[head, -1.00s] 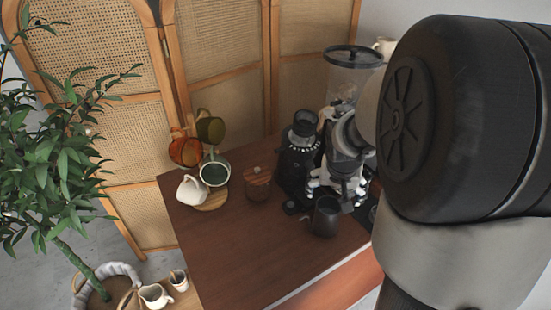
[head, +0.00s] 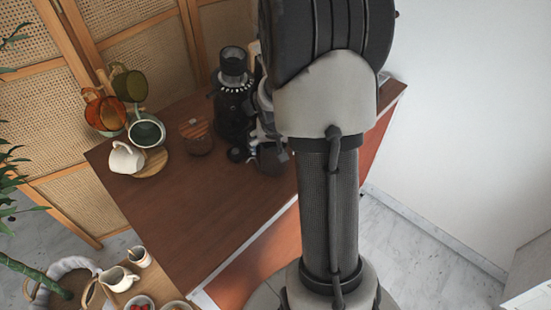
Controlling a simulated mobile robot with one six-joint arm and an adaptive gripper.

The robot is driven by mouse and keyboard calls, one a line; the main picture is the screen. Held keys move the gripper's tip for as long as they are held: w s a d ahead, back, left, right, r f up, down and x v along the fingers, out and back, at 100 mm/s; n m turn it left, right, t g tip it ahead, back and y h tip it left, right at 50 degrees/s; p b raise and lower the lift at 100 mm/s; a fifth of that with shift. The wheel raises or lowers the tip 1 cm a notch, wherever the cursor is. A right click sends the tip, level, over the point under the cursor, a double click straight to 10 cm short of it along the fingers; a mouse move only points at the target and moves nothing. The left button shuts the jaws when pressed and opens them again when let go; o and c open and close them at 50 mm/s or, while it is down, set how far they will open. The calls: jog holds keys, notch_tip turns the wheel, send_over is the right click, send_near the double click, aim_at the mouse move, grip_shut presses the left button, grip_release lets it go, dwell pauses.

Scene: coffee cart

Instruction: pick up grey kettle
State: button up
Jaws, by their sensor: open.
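The grey kettle (head: 271,159) looks like a small dark cylinder on the brown cart top, to the right of the black grinder. Only a dark part of it shows now, behind my arm and gripper. My gripper (head: 263,134) shows only in part at the left edge of my arm, as grey and black pieces just above the kettle in the picture. It is open. Its fingertips are mostly hidden, and I cannot tell whether they touch the kettle or surround it.
A black grinder (head: 233,103) stands close left of my gripper. A wood-lidded canister (head: 197,138), a white cup (head: 126,158), a green cup (head: 147,131) and a mug rack with amber and olive mugs are farther left. The cart's front left top is clear.

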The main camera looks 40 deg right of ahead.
jog(key=c, duration=1.5)
